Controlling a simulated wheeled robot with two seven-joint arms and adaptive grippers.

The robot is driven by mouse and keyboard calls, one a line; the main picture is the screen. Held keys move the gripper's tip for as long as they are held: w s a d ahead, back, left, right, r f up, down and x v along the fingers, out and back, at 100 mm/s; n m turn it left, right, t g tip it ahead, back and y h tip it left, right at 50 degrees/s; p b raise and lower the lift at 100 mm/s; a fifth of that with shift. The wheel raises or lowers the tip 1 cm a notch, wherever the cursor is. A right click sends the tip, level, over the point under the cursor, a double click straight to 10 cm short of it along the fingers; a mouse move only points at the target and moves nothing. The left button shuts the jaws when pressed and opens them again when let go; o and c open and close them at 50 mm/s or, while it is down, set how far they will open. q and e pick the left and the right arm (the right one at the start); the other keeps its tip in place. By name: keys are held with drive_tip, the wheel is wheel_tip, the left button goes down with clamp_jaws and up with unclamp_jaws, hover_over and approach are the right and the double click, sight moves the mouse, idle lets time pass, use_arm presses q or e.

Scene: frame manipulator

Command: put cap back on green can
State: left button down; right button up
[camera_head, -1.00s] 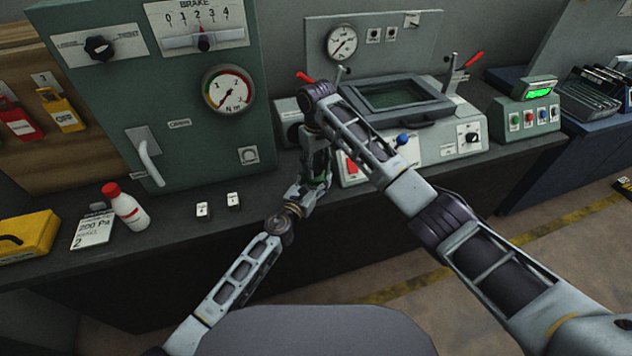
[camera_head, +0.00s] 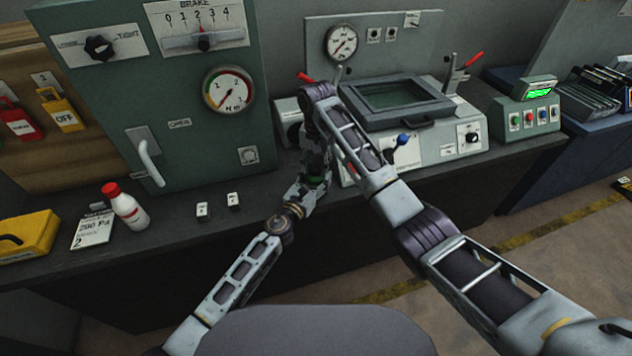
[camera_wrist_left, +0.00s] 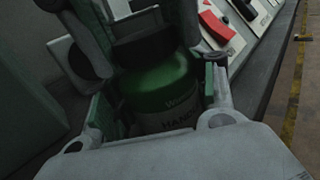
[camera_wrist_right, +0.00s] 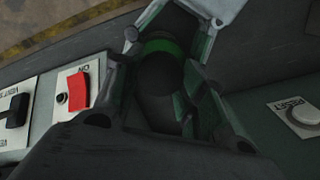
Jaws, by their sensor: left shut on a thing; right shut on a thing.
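The green can (camera_wrist_left: 165,85) is between the fingers of my left gripper (camera_wrist_left: 157,100), which is shut on it. In the head view a little of the can (camera_head: 317,182) shows between the two grippers. The dark cap (camera_wrist_right: 158,75) is between the fingers of my right gripper (camera_wrist_right: 168,62), which is shut on it. The can's green shoulder (camera_wrist_right: 163,47) shows just past the cap. In the left wrist view the dark cap (camera_wrist_left: 143,47) is directly over the can's top. Whether it is seated or slightly apart cannot be told.
A green cabinet (camera_head: 195,125), white bottle (camera_head: 127,207) and yellow case (camera_head: 28,235) are to the left.

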drive_tip(key=o, duration=1.2)
drive_tip(key=shift+r, duration=0.1)
drive_tip(key=shift+r, duration=5.95)
use_arm(q)
drive_tip(key=shift+c, duration=2)
unclamp_jaws()
drive_tip(key=shift+s, duration=0.1)
